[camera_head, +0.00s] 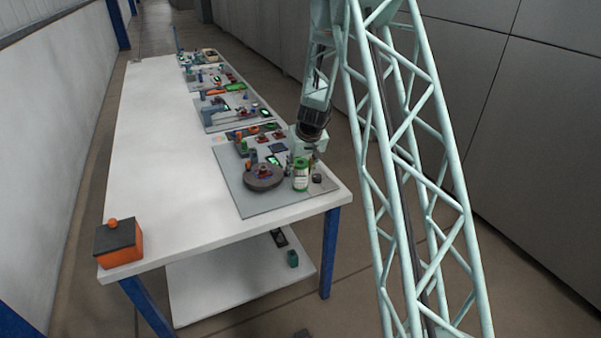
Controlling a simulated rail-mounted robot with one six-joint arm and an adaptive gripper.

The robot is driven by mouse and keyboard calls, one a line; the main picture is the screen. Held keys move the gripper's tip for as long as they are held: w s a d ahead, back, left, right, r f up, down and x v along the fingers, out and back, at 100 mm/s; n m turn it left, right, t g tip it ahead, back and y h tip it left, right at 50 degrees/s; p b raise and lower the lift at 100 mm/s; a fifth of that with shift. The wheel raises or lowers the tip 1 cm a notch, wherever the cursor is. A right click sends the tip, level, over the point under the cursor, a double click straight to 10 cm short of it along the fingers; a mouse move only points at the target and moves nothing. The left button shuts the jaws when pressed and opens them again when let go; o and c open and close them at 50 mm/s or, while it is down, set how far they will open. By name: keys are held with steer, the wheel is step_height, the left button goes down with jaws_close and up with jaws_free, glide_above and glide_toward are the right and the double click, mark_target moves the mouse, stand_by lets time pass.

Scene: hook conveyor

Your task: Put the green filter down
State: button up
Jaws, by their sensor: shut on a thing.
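The green filter (301,175) is a small upright cylinder with a pale label band. It is at the near right part of the closest grey board (250,205) on the white table. My gripper (303,158) is at the filter's top and shut on it. The fingers are small and partly hidden in this view. I cannot tell whether the filter's base touches the board or is slightly above it.
A dark round disc (263,178) with a red part lies left of the filter. A small dark cylinder (318,178) is close on its right. More boards with parts stand farther back. An orange box (119,243) sits at the front left. The table's left side is clear.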

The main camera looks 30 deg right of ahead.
steer(key=shift+f, duration=0.2)
stand_by(0.3)
steer(key=o, duration=0.9)
steer(key=shift+r, duration=0.2)
steer(key=shift+s+r, duration=0.2)
steer(key=shift+r, duration=0.35)
steer(key=shift+p+v, duration=0.9)
steer(key=shift+v, duration=4.5)
steer(key=shift+s+a, duration=0.1)
